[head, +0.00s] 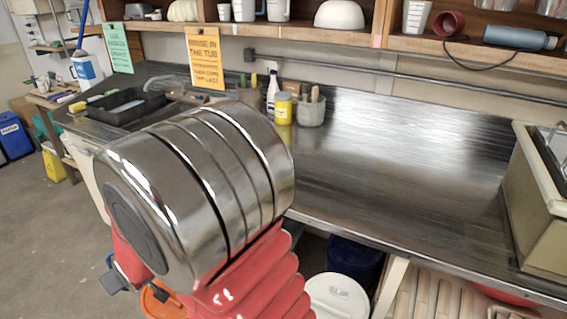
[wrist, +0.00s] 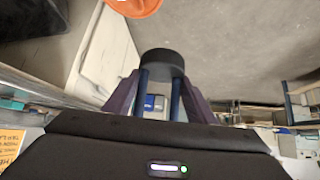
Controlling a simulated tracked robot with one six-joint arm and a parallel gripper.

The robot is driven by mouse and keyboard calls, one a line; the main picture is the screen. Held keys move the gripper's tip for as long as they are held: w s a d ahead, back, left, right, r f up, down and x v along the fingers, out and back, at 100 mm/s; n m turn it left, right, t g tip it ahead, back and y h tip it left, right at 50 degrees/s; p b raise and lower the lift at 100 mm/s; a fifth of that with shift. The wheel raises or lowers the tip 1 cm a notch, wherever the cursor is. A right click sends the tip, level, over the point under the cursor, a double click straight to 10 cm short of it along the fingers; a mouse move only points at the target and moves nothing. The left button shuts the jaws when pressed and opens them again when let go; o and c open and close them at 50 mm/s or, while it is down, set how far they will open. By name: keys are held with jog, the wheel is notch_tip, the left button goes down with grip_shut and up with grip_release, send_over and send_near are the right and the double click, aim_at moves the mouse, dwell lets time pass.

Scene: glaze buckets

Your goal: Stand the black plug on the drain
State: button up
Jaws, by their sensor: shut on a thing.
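A black plug (wrist: 163,61) shows in the wrist view, held at the fingertips of my gripper (wrist: 161,85). The two fingers are shut on it, with a narrow gap between them below the plug. In the head view my own arm fills the left middle and hides most of the gripper and the plug. A beige tub (head: 535,215) stands at the right edge of the head view. Its inside is mostly out of view, and I cannot see a drain in either view.
A metal counter (head: 400,150) is clear in its middle and right. A yellow jar (head: 283,108), a spray bottle and a pot of tools stand at its back. A black tray (head: 120,106) lies at left. An orange bucket (wrist: 136,6) and a white lid (head: 337,297) are below.

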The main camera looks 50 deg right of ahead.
jog(key=d+r+m+g+h, duration=0.1)
jog(key=d+r+m+h, duration=0.25)
jog(key=d, duration=1.55)
jog(key=d+r+m+g+h, duration=0.1)
jog(key=d+r+m+h, duration=0.2)
jog(key=d, duration=1.6)
jog(key=s+d+r+m+g+h, duration=0.1)
jog(key=s+d+r+m+g, duration=0.1)
jog(key=s+d, duration=0.9)
jog(key=s+d+r+m+g, duration=0.2)
jog(key=s+d+r+m, duration=0.3)
jog(key=s+d, duration=0.6)
jog(key=d, duration=0.8)
jog(key=shift+s+d+h, duration=0.25)
jog(key=shift+s+h, duration=0.1)
jog(key=shift+r, duration=0.1)
jog(key=shift+f, duration=3.15)
